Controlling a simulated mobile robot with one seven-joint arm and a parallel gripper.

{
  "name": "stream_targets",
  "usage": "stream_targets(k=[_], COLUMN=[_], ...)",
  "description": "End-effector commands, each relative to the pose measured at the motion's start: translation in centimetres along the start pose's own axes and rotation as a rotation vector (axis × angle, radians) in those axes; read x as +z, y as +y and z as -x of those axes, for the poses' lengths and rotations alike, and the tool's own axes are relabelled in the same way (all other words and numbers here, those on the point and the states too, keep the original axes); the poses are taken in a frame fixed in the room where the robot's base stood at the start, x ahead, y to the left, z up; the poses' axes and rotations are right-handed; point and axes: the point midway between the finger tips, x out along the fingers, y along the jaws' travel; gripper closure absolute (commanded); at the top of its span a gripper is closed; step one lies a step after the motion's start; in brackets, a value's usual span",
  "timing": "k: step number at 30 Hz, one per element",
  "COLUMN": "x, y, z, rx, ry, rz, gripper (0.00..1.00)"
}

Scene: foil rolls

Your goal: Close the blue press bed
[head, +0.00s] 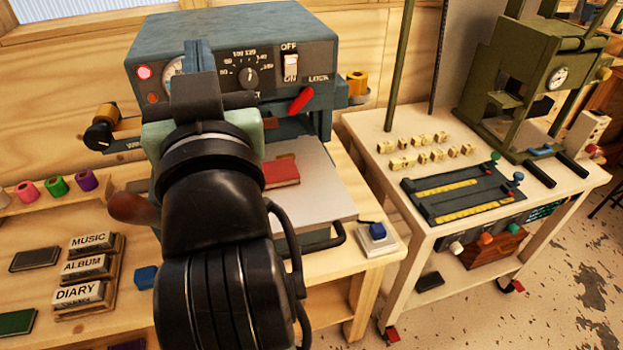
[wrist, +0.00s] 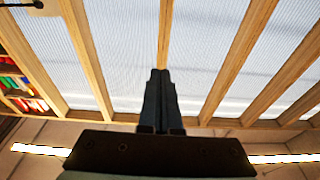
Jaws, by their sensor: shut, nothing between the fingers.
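The blue press (head: 170,30) stands on the wooden bench, behind my arm. Its flat grey bed (head: 320,185) sticks out at the front, with a dark handle (head: 335,238) along its front right edge. A red book (head: 282,172) lies on the bed. My arm hides the bed's left part and some of the press front. My gripper (head: 192,52) is raised in front of the press, above the bed and apart from the handle. In the wrist view its fingers (wrist: 160,75) are shut together and empty, pointing at the slatted ceiling.
Stamp blocks (head: 88,265), a blue cube (head: 145,277) and foil rolls (head: 55,186) are at the left. A blue button box (head: 377,235) sits beside the handle. A cart (head: 385,165) with type pieces and a green press (head: 535,80) stands at the right.

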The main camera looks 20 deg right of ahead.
Motion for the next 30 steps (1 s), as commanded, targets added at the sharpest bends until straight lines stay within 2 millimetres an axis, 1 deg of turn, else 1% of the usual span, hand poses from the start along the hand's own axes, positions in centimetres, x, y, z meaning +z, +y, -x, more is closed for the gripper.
stream_targets(k=[1, 4, 8, 11, 13, 14, 15, 17, 18, 21, 24, 25, 27, 30], x=[-2.1, -2.6, -2.5, -1.1, 1.1, 2.7, 4.9, 8.1, 9.9, 13.5, 15.8, 16.2, 16.9, 17.4], y=[0.1, 0.6, 1.6, 3.1, 4.8, 5.8, 7.0, 8.4, 9.1, 10.4, 10.9, 11.0, 11.1, 11.1], z=[-0.8, -1.4, -1.7, -1.2, 0.1, 1.2, 2.8, 5.3, 7.0, 11.1, 14.1, 14.8, 15.9, 16.5], rx=[0.002, 0.008, 0.023, 0.052, 0.097, 0.127, 0.169, 0.236, 0.282, 0.395, 0.486, 0.507, 0.544, 0.569], ry=[-0.034, -0.101, -0.203, -0.304, -0.395, -0.438, -0.483, -0.534, -0.557, -0.582, -0.58, -0.577, -0.568, -0.561], rz=[-0.008, -0.035, -0.098, -0.196, -0.326, -0.408, -0.517, -0.689, -0.804, -1.068, -1.277, -1.325, -1.41, -1.472], gripper=[1.0, 1.0, 1.0, 1.0, 1.0, 1.0, 1.0, 1.0, 1.0, 1.0, 1.0, 1.0, 1.0, 1.0])
